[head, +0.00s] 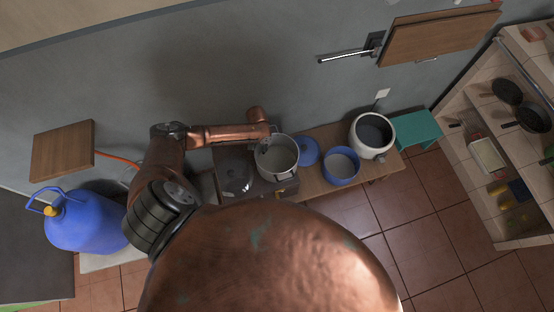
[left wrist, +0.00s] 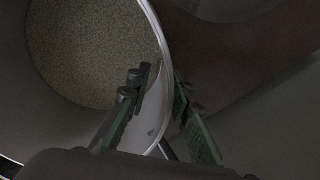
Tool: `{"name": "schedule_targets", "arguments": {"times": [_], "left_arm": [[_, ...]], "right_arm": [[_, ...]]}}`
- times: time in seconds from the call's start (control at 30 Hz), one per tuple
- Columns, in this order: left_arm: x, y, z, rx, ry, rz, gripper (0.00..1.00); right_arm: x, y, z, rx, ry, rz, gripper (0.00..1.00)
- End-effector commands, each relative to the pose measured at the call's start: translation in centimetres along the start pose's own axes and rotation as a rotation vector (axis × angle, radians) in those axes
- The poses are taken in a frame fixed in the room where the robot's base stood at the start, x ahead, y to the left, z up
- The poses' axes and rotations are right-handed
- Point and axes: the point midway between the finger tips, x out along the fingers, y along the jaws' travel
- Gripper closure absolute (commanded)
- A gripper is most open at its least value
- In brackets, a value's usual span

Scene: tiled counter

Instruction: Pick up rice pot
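The rice pot (head: 277,158) is a silver pot with side handles, standing on the dark stove top in the head view. The left wrist view shows it from above, with a speckled, grain-like layer (left wrist: 90,50) on its bottom. My left gripper (left wrist: 166,76) straddles the pot's rim, one finger inside the wall and one outside. Its fingertips are close together with the rim between them and look shut on it. In the head view my left arm reaches the pot from the left, and its fingers are hard to make out. My right gripper is not in view.
A blue gas bottle (head: 87,226) is at the left. My arm hides the front.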

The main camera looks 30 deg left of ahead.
Motion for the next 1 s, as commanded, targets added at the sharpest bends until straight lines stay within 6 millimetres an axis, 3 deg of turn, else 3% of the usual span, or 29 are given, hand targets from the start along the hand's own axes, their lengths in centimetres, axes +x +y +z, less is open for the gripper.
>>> {"name": "schedule_targets", "arguments": {"times": [0.27, 1.0], "left_arm": [[0.01, 0.0, 0.04, 0.0, -0.001, 0.0, 1.0], [-0.07, 0.04, -0.08, 0.0, 0.001, 0.001, 1.0]], "right_arm": [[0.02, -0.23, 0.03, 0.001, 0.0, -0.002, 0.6], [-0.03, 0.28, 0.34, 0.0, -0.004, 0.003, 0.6]]}}
